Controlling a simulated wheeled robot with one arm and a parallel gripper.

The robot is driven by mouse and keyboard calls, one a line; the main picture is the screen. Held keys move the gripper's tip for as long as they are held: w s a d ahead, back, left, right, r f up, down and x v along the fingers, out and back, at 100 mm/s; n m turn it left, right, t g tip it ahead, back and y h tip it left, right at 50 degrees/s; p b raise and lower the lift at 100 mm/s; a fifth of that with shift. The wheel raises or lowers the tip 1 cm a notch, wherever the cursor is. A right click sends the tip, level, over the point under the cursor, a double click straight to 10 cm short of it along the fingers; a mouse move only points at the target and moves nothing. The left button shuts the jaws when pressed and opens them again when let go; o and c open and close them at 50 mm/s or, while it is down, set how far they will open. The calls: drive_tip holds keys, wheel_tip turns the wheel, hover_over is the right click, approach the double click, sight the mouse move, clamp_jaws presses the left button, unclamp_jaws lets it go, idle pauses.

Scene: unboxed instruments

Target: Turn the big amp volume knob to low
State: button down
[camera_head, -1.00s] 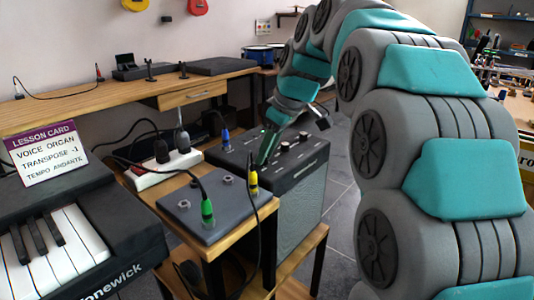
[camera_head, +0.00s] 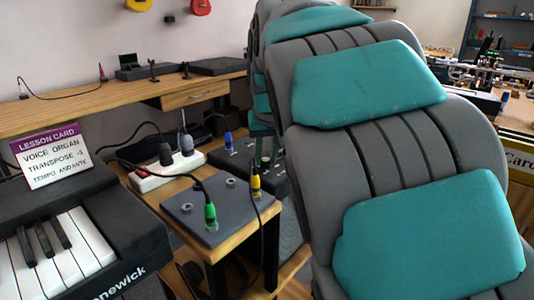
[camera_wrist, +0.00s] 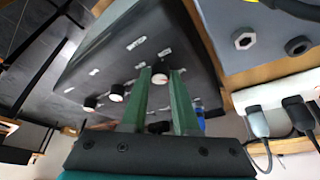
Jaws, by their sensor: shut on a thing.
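The amp is a dark box with labels and knobs on its panel; it fills the upper middle of the wrist view (camera_wrist: 118,56) and is partly hidden by my arm in the head view (camera_head: 228,160). A pale-topped knob with a reddish mark (camera_wrist: 159,80), which looks like the big volume knob, sits between the two green fingertips of my gripper (camera_wrist: 160,73). The fingers are closed in on its sides. I cannot read its setting. In the head view my arm hides the knob and most of the gripper.
Smaller knobs (camera_wrist: 116,92) line the panel beside the gripper. A blue plug (camera_head: 228,142) stands in the amp. A pedal box (camera_head: 180,206) with green and yellow plugs and a white power strip (camera_head: 150,180) are close by. A keyboard (camera_head: 110,240) is at left.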

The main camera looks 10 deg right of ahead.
drive_tip(key=shift+m, duration=0.5)
drive_tip(key=c, duration=0.7)
unclamp_jaws()
drive_tip(key=shift+r, duration=0.1)
drive_tip(key=v, duration=0.7)
drive_tip(key=shift+s+a+r, duration=0.1)
drive_tip(key=shift+a+r, duration=0.05)
drive_tip(key=shift+r, duration=0.2)
